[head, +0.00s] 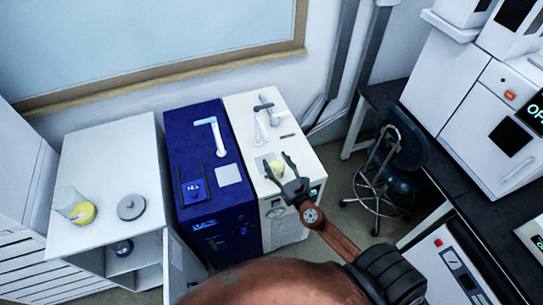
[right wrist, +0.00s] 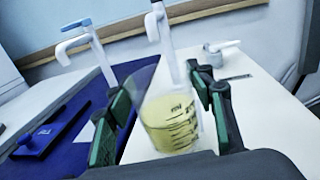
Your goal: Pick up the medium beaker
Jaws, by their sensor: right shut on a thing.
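A clear beaker with pale yellow liquid and dark graduation marks (right wrist: 172,122) is between the green-padded fingers of my right gripper (right wrist: 160,108) in the right wrist view. I take it for the medium beaker. In the head view, my right gripper (head: 276,172) is shut on this beaker (head: 277,167) over the top of the white instrument. Part of the beaker is hidden by the fingers. Whether its base touches the surface, I cannot tell. A bigger-looking beaker with yellow liquid (head: 79,211) stands on the white cabinet at left. My left gripper is not in view.
The white instrument (head: 240,110) carries a white spout. A blue instrument (head: 186,130) with a spout and small display stands beside it. A grey round lid-like disc (head: 131,207) lies on the white cabinet (head: 115,165). A dark stool (head: 401,140) stands at right.

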